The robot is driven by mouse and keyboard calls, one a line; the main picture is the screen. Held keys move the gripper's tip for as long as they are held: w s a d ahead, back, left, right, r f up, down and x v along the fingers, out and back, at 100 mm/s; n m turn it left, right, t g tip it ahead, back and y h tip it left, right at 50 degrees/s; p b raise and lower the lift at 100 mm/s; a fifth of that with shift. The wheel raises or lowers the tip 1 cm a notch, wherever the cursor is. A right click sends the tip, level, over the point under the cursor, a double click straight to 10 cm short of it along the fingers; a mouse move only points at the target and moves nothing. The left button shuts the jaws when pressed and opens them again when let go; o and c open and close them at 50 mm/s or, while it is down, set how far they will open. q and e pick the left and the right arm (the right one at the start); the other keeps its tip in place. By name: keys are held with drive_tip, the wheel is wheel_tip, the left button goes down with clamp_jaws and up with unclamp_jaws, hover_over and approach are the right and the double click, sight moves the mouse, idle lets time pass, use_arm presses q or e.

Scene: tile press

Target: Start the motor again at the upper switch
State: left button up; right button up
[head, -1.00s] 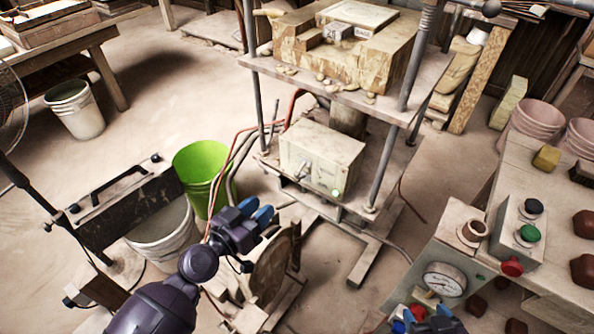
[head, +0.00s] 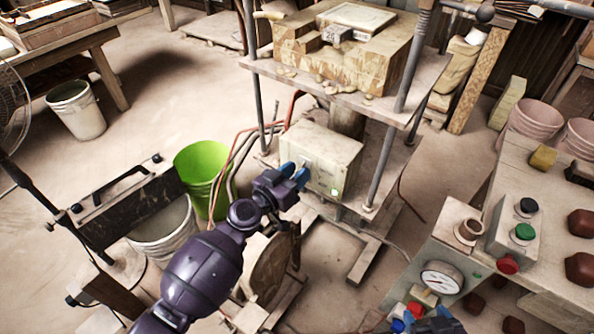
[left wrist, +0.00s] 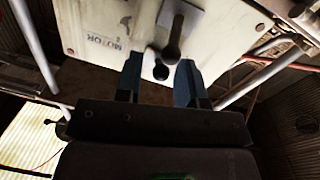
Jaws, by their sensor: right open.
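My left gripper (head: 295,173) is at the left of the box front. Its blue fingers (left wrist: 158,68) are open, with the lever's end between or just ahead of the tips; contact cannot be told. My right gripper (head: 428,316) is open at the bottom edge, partly cut off.
A gauge panel (head: 455,255) and a button box with a green button (head: 523,232) stand at the right. A green bucket (head: 203,165) is left of the press. The press's upper shelf (head: 290,82) and rods surround the motor box.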

use_arm(q)
drive_tip(key=shift+w+d, duration=0.25)
drive_tip(key=shift+c, duration=0.2)
